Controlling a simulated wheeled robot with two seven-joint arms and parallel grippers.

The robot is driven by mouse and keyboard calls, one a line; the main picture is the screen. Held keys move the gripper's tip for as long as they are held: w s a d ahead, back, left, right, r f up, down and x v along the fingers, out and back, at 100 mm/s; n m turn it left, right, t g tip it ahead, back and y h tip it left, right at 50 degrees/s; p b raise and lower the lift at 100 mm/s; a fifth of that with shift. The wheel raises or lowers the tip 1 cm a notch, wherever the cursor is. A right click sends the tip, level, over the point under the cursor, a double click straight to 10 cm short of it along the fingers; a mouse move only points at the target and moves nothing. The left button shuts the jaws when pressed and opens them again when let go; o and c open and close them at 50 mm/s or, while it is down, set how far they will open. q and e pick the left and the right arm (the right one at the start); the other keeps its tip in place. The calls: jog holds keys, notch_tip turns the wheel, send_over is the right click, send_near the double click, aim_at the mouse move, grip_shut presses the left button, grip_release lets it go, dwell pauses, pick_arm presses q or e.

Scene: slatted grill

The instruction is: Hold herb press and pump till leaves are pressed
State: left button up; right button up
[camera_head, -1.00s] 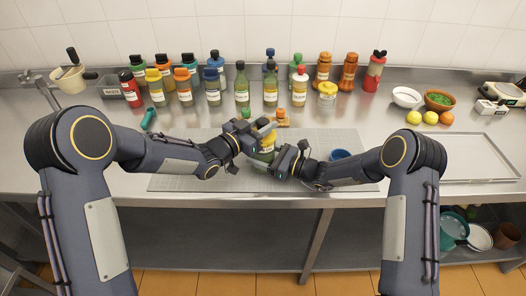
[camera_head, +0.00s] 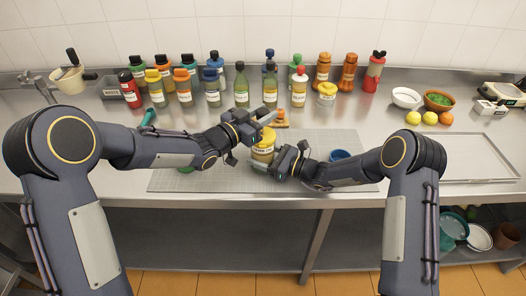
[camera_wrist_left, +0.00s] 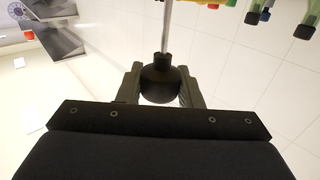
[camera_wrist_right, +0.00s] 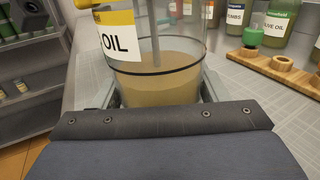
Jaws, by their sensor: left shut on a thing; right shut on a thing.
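The herb press is a clear glass jar with a yellow band marked OIL (camera_wrist_right: 117,28) and brownish liquid inside. In the head view its yellow part (camera_head: 263,147) shows between my grippers. My right gripper (camera_head: 272,163) is shut around the jar; the glass (camera_wrist_right: 155,78) fills the space between its fingers. A metal rod (camera_wrist_left: 166,30) runs to a black rounded knob (camera_wrist_left: 160,82). My left gripper (camera_head: 258,123) is shut on this knob, above the jar. The rod also shows inside the jar in the right wrist view (camera_wrist_right: 154,35). I cannot make out leaves in the jar.
A grey mat (camera_head: 335,174) lies under the press, with a small blue cup (camera_head: 340,155) on it. Several labelled bottles (camera_head: 213,88) stand behind. A wooden holder (camera_head: 281,119) is close behind the press. An empty tray (camera_head: 470,155) lies at right.

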aim_at(263, 151)
pick_arm(q)
jog(key=shift+f, duration=2.15)
jog(key=o, duration=1.1)
jog(key=shift+s+a+r, duration=0.1)
jog(key=shift+v, duration=2.9)
